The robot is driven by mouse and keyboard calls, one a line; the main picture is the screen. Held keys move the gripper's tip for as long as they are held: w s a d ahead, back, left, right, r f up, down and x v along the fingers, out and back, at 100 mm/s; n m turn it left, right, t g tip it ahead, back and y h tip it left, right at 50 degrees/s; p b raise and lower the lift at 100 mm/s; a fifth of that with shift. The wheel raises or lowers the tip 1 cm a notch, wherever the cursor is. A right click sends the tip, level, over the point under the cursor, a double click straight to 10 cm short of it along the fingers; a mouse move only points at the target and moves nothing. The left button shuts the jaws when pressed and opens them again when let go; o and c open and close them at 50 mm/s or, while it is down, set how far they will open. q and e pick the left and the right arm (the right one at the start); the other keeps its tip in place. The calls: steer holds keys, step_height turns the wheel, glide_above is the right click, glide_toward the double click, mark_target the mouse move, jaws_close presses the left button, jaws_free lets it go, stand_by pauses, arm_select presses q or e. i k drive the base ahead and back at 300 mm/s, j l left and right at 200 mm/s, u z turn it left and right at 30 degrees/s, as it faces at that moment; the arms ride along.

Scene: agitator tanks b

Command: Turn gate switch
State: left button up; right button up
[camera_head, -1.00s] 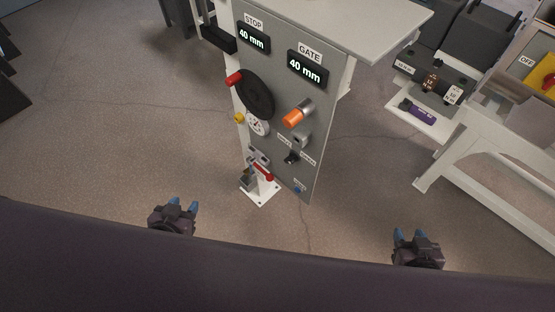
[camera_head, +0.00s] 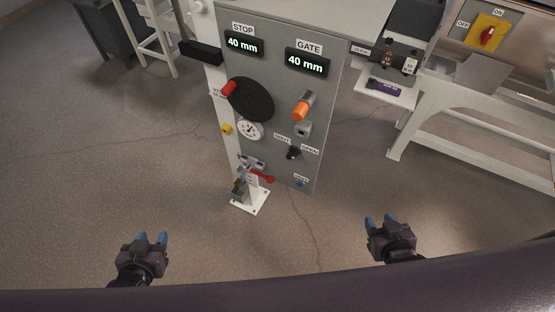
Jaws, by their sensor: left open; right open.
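The gate switch (camera_head: 292,153) is a small black knob low on the grey panel (camera_head: 275,100), between the labels SHUT and OPEN. The GATE display (camera_head: 306,63) above it reads 40 mm, as does the STOP display (camera_head: 244,43). My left gripper (camera_head: 153,239) is open and empty over the floor, below and left of the panel. My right gripper (camera_head: 382,222) is open and empty over the floor, below and right of the switch. Both are apart from the panel. Which way the knob points is too small to tell.
The panel also carries a black handwheel with a red knob (camera_head: 229,88), an orange-tipped knob (camera_head: 301,109), a gauge (camera_head: 250,129), a red-handled clamp (camera_head: 262,178) and a blue button (camera_head: 300,184). A white bench frame (camera_head: 410,130) stands at right. The floor before the panel is clear.

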mark_target(293, 153)
steer(key=k+j, duration=0.1)
steer(key=j, duration=0.35)
steer(key=k+j, duration=0.1)
steer(key=j, duration=0.8)
steer(key=k+j, duration=0.15)
steer(key=j, duration=0.3)
